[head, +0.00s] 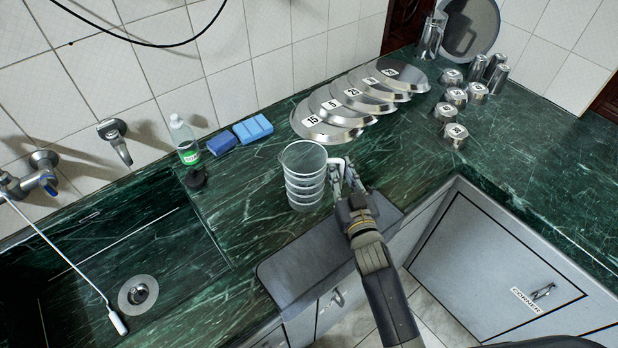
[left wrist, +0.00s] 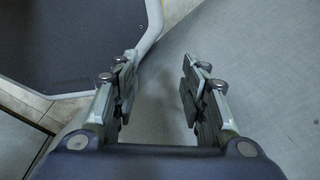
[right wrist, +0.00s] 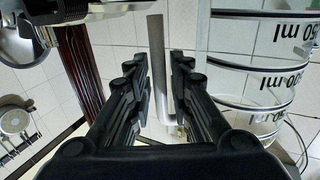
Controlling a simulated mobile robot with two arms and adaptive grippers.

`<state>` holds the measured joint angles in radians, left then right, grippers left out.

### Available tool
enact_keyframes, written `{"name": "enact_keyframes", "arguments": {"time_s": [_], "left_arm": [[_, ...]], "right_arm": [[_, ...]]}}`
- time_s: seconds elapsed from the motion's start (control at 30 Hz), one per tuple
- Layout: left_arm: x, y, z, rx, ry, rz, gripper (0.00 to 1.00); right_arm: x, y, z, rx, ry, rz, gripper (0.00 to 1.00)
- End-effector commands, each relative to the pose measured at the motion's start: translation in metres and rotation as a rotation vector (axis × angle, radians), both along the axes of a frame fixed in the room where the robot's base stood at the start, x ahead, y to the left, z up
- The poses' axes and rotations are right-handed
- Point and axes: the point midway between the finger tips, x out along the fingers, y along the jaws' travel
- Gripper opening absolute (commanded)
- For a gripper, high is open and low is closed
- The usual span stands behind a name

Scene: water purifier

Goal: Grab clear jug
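The clear jug (head: 304,178) stands upright on the green counter near the front edge, in the middle of the head view. Its dark markings show upside down in the right wrist view (right wrist: 262,75), at the right. Its handle (right wrist: 157,70) runs between the fingers of my right gripper (right wrist: 159,85). The fingers sit close on both sides of it and look closed on it; exact contact is hard to see. In the head view my right gripper (head: 345,183) is at the jug's right side. My left gripper (left wrist: 157,85) is open and empty, over grey surfaces.
A green-labelled bottle (head: 185,142) and blue sponges (head: 253,128) stand at the back left. The sink (head: 110,250) is at the left.

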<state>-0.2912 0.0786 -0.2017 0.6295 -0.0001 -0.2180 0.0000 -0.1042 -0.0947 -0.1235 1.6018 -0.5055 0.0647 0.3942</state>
Motion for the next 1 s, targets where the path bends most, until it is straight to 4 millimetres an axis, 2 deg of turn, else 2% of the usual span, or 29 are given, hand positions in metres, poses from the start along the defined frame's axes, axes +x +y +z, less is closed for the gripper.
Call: {"name": "enact_keyframes", "arguments": {"time_s": [0.17, 0.23, 0.27, 0.73, 0.87, 1.0], "left_arm": [[-0.006, 0.001, -0.001, 0.002, 0.01, 0.002, 0.4], [-0.009, 0.002, -0.001, 0.003, 0.015, 0.003, 0.4], [-0.011, 0.002, -0.001, 0.004, 0.018, 0.003, 0.4], [-0.016, 0.003, -0.002, 0.004, 0.026, 0.003, 0.4], [-0.015, 0.003, -0.003, 0.004, 0.024, 0.003, 0.4], [-0.014, 0.002, -0.004, 0.004, 0.022, 0.002, 0.4]], "right_arm": [[0.0, 0.0, 0.0, 0.0, 0.0, 0.0, 0.2], [0.0, 0.0, 0.0, 0.001, 0.0, 0.0, 0.04], [0.0, 0.0, 0.0, 0.001, 0.0, 0.0, 0.0], [0.0, 0.0, 0.004, 0.001, -0.003, 0.0, 0.0], [0.0, 0.0, 0.012, 0.002, -0.005, 0.0, 0.0], [0.0, 0.0, 0.029, 0.0, -0.007, 0.001, 0.0]]}}
